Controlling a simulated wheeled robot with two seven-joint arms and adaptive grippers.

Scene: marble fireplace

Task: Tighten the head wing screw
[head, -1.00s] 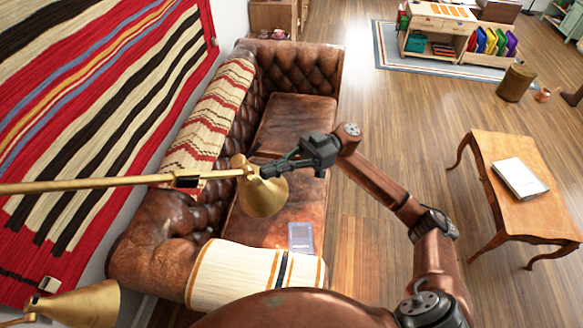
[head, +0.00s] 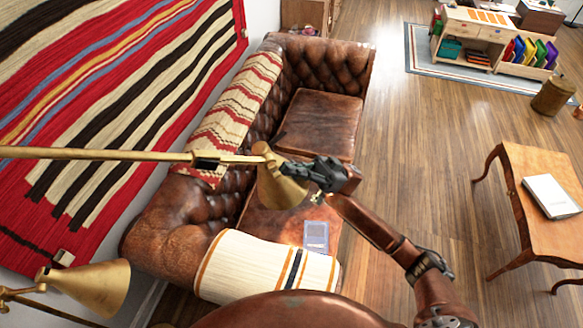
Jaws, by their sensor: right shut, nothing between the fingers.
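A brass lamp arm (head: 100,153) runs in from the left edge and carries a conical brass lamp head (head: 281,188), which hangs in front of the sofa. The wing screw at the head joint is too small to make out. My right gripper (head: 287,171) is shut and empty, its fingertips at the right side of the lamp head near its upper part. I cannot tell whether they touch it. My left gripper is not in view.
A second brass lamp shade (head: 88,285) is at lower left. Behind the lamp stands a brown leather sofa (head: 320,115) with a striped throw (head: 262,268) and a small flat item (head: 316,235). A wooden table (head: 535,205) with a white book (head: 550,195) is at right. The floor between is clear.

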